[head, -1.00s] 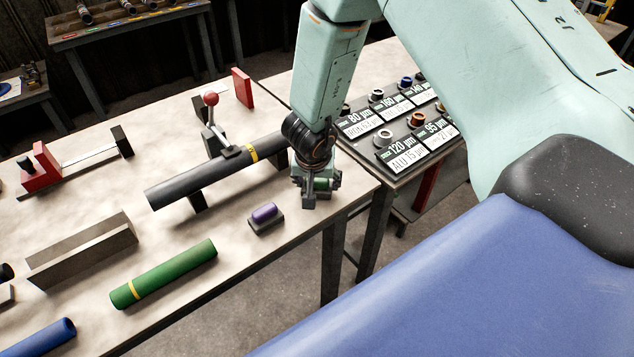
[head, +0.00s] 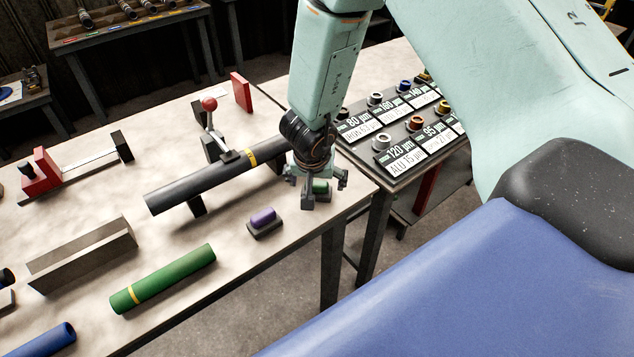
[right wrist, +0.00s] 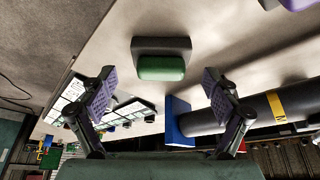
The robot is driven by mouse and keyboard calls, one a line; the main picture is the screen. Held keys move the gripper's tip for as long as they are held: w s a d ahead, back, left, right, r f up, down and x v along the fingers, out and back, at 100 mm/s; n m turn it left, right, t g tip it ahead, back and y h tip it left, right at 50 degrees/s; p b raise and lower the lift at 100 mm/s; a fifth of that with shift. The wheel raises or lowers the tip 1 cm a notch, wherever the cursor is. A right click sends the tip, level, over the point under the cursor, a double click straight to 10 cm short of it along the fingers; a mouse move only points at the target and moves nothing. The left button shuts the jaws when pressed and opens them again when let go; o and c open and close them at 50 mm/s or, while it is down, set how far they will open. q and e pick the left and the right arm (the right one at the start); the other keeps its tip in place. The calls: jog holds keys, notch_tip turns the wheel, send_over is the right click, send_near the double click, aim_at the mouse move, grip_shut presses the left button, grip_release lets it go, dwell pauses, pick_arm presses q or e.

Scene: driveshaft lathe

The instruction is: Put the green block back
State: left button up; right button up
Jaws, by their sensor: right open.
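The green block (head: 320,186) is a small rounded piece on a dark base at the right end of the workbench, partly hidden by my right gripper (head: 318,190) in the head view. In the right wrist view the green block (right wrist: 161,68) sits on its dark grey base (right wrist: 160,46). My right gripper (right wrist: 163,95) is open, its two purple-padded fingers spread apart on either side and not touching the block. My left gripper is not in view.
A purple block (head: 263,217) on a similar base lies nearby. A black shaft (head: 210,182) with a yellow band rests on supports close to my right gripper. A green cylinder (head: 165,277) lies near the front edge. Labelled holders (head: 405,140) stand on the right table.

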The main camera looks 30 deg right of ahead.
jog(key=p+v, duration=0.3)
jog(key=v, duration=0.6)
jog(key=shift+a+r, duration=0.2)
jog(key=shift+r, duration=0.15)
jog(key=shift+d+f, duration=0.1)
jog(key=shift+s, duration=0.1)
dwell(0.3)
